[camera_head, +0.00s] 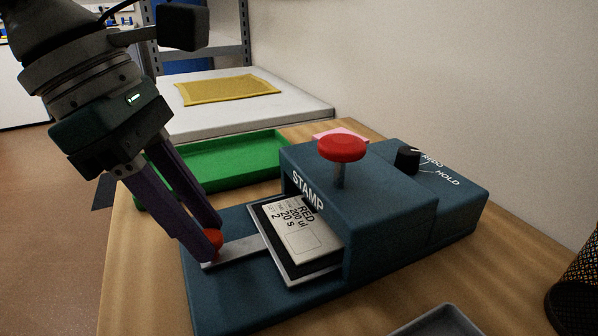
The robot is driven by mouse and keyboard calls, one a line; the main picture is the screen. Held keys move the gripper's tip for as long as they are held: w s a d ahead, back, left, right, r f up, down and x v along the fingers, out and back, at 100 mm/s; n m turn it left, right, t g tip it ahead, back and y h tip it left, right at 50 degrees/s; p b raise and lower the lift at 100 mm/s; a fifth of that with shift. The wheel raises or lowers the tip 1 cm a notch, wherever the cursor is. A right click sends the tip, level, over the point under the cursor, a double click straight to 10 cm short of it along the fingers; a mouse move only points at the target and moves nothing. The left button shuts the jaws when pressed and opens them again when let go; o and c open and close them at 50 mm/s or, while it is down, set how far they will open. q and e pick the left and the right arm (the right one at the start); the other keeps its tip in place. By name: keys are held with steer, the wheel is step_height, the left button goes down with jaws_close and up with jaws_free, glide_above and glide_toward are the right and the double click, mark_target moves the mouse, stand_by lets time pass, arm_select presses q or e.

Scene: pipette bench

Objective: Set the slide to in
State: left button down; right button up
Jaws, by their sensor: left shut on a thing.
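The blue stamp machine (388,222) stands on the wooden table, with a red button (342,149) on top and a black knob (407,158) by the word HOLD. Its slide (266,222) is a dark tray carrying a printed card (300,233); the tray sticks partly out of the housing's opening. A flat metal bar (236,250) runs from the tray to a red knob (213,240). My left gripper (210,243) is shut on this red knob, its purple fingers partly hiding it. My right gripper is not in view.
A green tray (240,160) lies behind the machine, with a pink item (340,136) beside it. A grey tray (435,323) is at the front edge of the view and a black mesh cup (577,295) at the right. Bare wood (480,270) lies between machine and cup.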

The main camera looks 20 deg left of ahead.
mark_target(263, 243)
arm_select(q)
steer(key=w+d+b, duration=0.1)
steer(key=w+d, duration=0.1)
steer(key=w, duration=0.1)
steer(key=shift+d, duration=0.25)
steer(key=shift+a, duration=0.1)
steer(key=c, duration=1.1)
jaws_free()
steer(key=o, duration=0.3)
steer(key=shift+w+d, duration=0.1)
steer(key=shift+d, duration=0.1)
steer(key=shift+o, duration=0.9)
steer(key=shift+a, duration=0.1)
steer(key=p+v, duration=0.1)
steer(key=v, duration=0.9)
steer(key=shift+p, duration=0.35)
